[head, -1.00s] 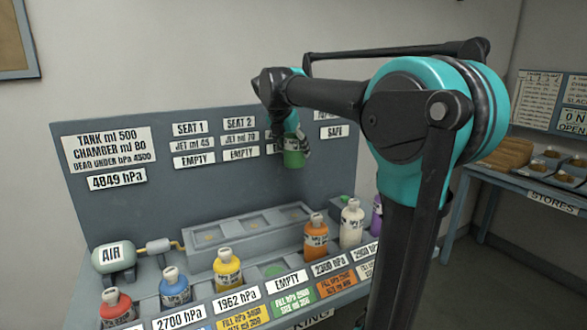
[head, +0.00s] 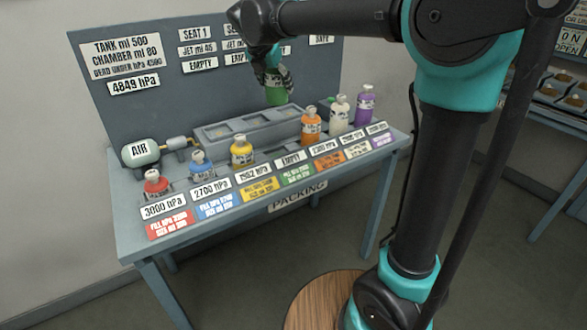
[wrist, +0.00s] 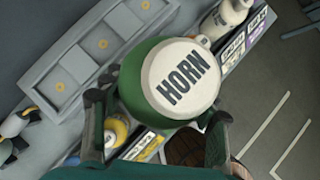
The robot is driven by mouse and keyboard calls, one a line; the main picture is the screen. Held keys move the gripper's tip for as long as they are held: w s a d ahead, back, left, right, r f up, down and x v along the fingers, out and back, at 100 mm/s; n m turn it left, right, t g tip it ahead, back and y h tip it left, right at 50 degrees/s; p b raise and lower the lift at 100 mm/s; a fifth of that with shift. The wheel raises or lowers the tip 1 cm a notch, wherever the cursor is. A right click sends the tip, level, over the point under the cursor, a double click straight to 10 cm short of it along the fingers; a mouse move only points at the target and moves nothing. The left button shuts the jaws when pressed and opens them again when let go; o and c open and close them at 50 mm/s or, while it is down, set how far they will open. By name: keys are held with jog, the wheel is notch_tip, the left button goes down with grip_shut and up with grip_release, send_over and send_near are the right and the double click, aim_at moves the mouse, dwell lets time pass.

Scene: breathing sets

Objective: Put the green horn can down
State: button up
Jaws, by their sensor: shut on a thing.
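The green horn can (head: 276,96) hangs in my gripper (head: 273,78), in the air above the back of the bench in the head view. In the wrist view its pale round end marked HORN (wrist: 180,78) faces the camera, with dark fingers on both sides of the green body. My gripper is shut on it. Below it in the head view is a grey block with several shallow seats (head: 215,133). An EMPTY label (head: 291,159) and a green fill card (head: 297,174) mark the gap between the yellow can (head: 241,152) and the orange can (head: 311,126).
Red (head: 155,184), blue (head: 200,164), white (head: 339,115) and purple (head: 364,104) cans stand along the bench (head: 128,215). An air tank (head: 140,153) is at its left. The labelled panel (head: 110,110) rises behind. A stores table (head: 560,125) is at far right.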

jog(key=shift+s+f, duration=0.15)
jog(key=shift+f, duration=3.25)
jog(key=shift+s+f, duration=0.2)
jog(key=shift+f, duration=3.2)
jog(key=shift+s+f, duration=0.15)
jog(key=shift+f, duration=3.25)
jog(key=shift+f, duration=0.1)
jog(key=o, duration=1.4)
jog(key=shift+c, duration=0.2)
jog(key=v, duration=1.2)
